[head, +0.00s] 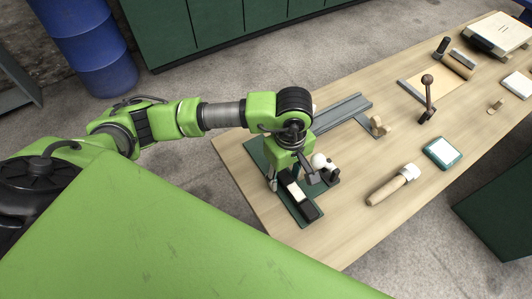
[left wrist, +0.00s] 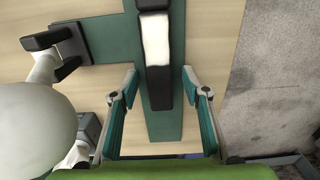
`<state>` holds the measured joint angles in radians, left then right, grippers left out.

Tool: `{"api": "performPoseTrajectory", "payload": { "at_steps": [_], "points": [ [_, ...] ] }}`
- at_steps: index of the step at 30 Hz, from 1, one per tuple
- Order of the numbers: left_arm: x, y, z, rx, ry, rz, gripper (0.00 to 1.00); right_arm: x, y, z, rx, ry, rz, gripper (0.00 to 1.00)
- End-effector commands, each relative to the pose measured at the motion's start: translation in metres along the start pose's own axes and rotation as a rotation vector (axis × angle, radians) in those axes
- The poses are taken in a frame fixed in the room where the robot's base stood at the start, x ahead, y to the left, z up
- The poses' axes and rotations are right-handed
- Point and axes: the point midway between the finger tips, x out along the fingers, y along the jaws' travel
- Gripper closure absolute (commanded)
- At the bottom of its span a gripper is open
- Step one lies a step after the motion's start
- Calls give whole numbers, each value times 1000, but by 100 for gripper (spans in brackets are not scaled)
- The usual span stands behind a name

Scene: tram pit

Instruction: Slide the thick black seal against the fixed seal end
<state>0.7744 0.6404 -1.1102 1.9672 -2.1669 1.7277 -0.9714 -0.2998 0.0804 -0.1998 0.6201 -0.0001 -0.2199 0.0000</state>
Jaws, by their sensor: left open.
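A green board with a side arm lies on the bench; its bare strip (left wrist: 163,126) shows in the left wrist view. On it lie a white block (left wrist: 155,40) and a black block (left wrist: 158,88) at its near end. Another black piece (left wrist: 153,5) is at the far end, also in the head view (head: 310,211). I cannot tell which black piece is the thick seal and which the fixed end. My left gripper (left wrist: 159,74) is open, its fingers either side of the near black block; it also shows over the board in the head view (head: 290,174). My right gripper is out of view.
A white ball knob (left wrist: 35,130) stands close on the left in the wrist view, near a black block (left wrist: 50,38). The bench edge is close by.

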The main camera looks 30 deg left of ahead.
Motion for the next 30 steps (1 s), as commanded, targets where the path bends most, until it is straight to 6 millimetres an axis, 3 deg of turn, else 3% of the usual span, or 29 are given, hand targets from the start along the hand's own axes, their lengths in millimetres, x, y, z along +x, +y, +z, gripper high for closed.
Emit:
{"api": "performPoseTrajectory", "payload": {
  "at_steps": [7,21,30],
  "points": [
    [-18,2,-1,-1,2,5,57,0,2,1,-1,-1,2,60],
    [-107,1,0,1,0,3,57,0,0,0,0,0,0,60],
    [-120,0,0,0,0,-1,57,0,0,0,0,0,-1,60]
  ]
}}
